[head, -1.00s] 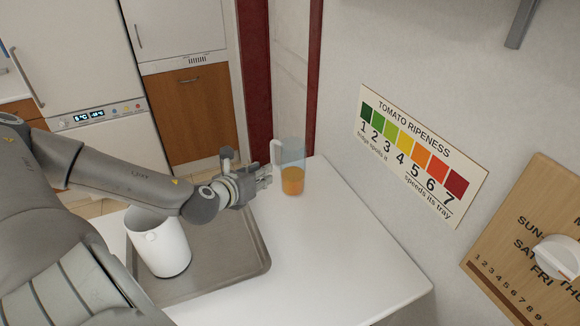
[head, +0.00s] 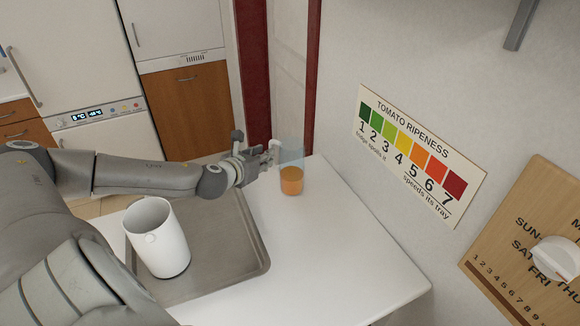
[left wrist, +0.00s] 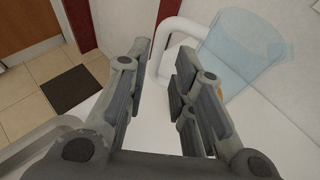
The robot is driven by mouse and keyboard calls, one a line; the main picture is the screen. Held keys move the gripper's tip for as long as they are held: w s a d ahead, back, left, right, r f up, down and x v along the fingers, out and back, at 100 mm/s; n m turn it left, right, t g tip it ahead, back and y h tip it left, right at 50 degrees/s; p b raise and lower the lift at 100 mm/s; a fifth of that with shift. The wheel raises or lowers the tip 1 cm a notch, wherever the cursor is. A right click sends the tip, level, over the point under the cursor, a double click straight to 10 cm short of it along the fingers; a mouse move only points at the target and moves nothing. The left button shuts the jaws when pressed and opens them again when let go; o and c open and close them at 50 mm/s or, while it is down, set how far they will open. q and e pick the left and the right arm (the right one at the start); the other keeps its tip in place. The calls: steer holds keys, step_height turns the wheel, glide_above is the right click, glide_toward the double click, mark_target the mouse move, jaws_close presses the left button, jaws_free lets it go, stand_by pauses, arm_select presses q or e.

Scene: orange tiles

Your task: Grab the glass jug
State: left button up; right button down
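The glass jug (head: 291,181) stands upright near the far corner of the white table, with orange liquid in its lower part. Its clear bluish wall also shows in the left wrist view (left wrist: 243,45). Its white handle (left wrist: 166,40) points toward my left gripper (head: 268,158). In the left wrist view the fingers of my left gripper (left wrist: 160,72) are spread apart, with the handle showing in the gap between their tips. I cannot tell whether a finger touches it. In the head view the gripper partly hides the handle. My right gripper is not in view.
A white container (head: 160,240) stands on a grey tray (head: 225,250) left of the jug, below my left arm. The wall with a tomato ripeness chart (head: 420,152) is to the right. The table's front right (head: 340,260) is clear.

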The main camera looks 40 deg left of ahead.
arm_select(q)
steer(key=p+x, duration=0.1)
steer(key=x, duration=0.3)
steer(key=shift+w+a+f+p, duration=0.1)
steer(key=shift+w+a+p, duration=0.1)
steer(key=shift+w+p, duration=0.15)
steer(key=shift+c, duration=0.4)
jaws_close()
